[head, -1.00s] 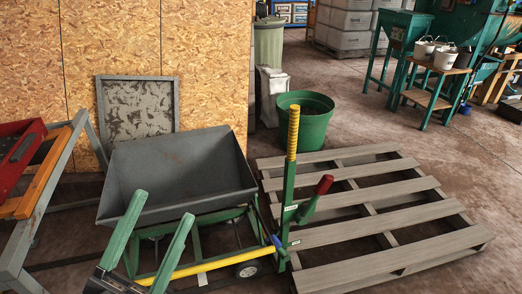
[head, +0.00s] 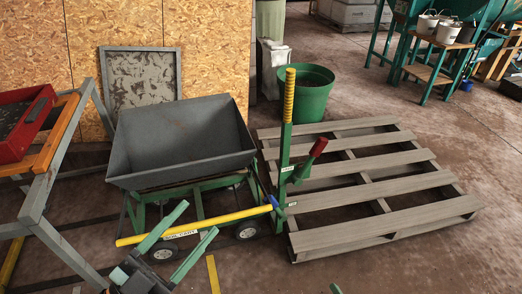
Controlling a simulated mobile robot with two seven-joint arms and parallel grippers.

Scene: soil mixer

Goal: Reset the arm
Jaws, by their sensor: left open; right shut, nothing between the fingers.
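My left gripper (head: 201,217) is at the bottom left of the head view, with its two green fingers spread apart and nothing between them. It appears in front of the yellow bar of the cart; whether it touches the bar is hard to tell. Only a small green tip of my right gripper (head: 335,288) shows at the bottom edge, right of centre; the rest is out of view. The cart has a grey metal hopper (head: 185,140), which looks empty, on a green wheeled frame. A green post with a yellow grip (head: 289,95) and a red-handled lever (head: 318,147) stand at its right.
A wooden pallet (head: 375,195) lies right of the cart. A green bucket (head: 308,95) of dark soil stands behind it. A grey frame with a red tray (head: 25,125) is at the left. White pails (head: 447,32) stand on a bench at the back right. Floor right of the pallet is clear.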

